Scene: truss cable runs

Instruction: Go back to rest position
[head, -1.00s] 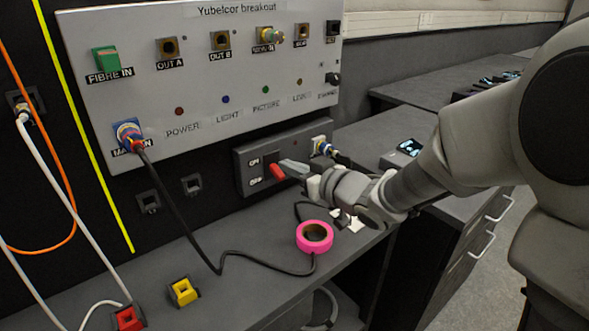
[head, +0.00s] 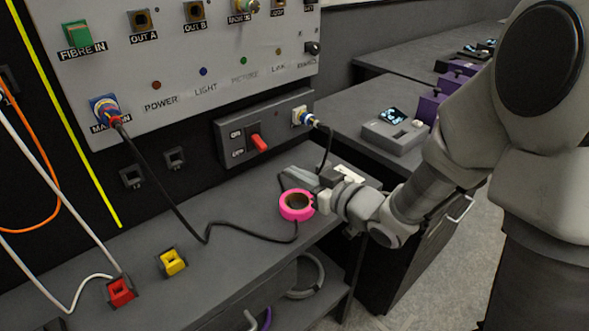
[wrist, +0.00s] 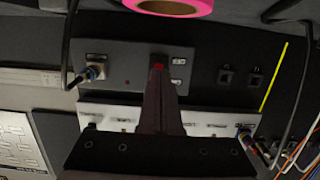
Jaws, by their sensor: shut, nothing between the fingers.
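My gripper (head: 289,172) is shut and empty in the head view, above the bench and just behind the pink tape roll. In the wrist view the closed fingers (wrist: 160,92) point toward the switch box, seen upside down. The red switch lever (head: 259,143) on the switch box (head: 223,137) stands clear of the fingers in the head view. In the wrist view the lever (wrist: 158,67) shows at the fingertips' end of the picture, and I cannot tell the gap there.
A pink tape roll (head: 284,207) lies on the bench (head: 215,262) close to my gripper. A black cable (head: 174,204) runs from the breakout panel (head: 120,95) across the bench. Yellow (head: 172,262) and red (head: 120,291) connector blocks sit at front left. A grey device (head: 388,137) stands behind the arm.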

